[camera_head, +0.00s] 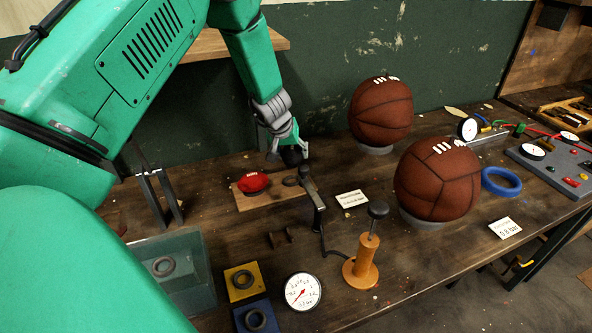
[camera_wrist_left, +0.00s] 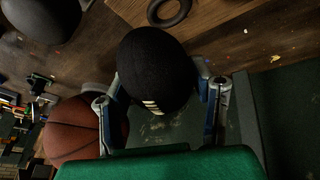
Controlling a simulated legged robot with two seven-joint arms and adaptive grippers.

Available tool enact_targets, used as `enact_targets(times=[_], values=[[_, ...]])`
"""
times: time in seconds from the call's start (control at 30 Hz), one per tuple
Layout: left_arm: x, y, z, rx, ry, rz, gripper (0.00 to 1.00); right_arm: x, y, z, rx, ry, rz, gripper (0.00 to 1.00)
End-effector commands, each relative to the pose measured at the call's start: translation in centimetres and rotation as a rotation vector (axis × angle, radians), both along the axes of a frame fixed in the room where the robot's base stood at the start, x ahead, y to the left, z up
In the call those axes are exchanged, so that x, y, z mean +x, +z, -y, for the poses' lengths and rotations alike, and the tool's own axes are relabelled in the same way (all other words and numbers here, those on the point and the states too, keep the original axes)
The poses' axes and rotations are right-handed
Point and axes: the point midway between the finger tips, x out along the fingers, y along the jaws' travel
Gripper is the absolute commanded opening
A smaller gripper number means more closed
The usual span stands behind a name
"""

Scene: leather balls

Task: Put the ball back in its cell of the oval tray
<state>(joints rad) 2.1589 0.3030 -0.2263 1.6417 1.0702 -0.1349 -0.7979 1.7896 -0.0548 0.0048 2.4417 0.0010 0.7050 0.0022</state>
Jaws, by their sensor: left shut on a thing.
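My left gripper (camera_head: 289,148) is shut on a small dark ball (camera_wrist_left: 155,70) with white laces, which sits between the two fingers in the left wrist view. In the head view the dark ball (camera_head: 293,156) hangs above the right end of a small wooden board (camera_head: 258,203). The board carries a small red ball (camera_head: 253,182) at its left and an empty dark ring (camera_head: 291,181) at its right. The ring also shows in the left wrist view (camera_wrist_left: 168,12). I cannot make out an oval outline on the board. My right gripper is out of view.
Two large brown balls (camera_head: 381,112) (camera_head: 438,179) stand on ring stands to the right. A dark upright post (camera_head: 314,200) stands just right of the board. An orange pump (camera_head: 364,262), a gauge (camera_head: 303,291) and a clear box (camera_head: 172,272) stand in front.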

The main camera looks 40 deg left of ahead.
Motion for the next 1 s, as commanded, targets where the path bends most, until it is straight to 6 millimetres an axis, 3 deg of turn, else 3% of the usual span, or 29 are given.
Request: enact_targets(times=[0.03, 0.4, 0.8, 0.83, 0.87, 1.0], values=[[0.1, -1.1, -0.1, -0.003, 0.003, -0.001, 0.13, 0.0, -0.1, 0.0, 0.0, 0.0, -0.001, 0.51], [0.2, -5.8, -0.3, -0.006, 0.003, -0.002, 0.13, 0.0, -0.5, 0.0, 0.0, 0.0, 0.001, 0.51], [0.4, -6.4, -0.1, 0.001, -0.001, -0.001, 0.13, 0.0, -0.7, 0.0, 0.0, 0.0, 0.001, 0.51], [0.4, -6.4, -0.1, 0.0, -0.001, -0.002, 0.56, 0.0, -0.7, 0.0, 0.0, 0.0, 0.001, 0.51], [0.3, -6.3, -0.1, 0.0, -0.001, -0.002, 0.67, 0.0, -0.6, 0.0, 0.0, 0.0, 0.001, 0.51], [0.3, -6.3, -0.1, 0.0, 0.0, -0.002, 0.7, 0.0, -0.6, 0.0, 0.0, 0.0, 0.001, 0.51]])
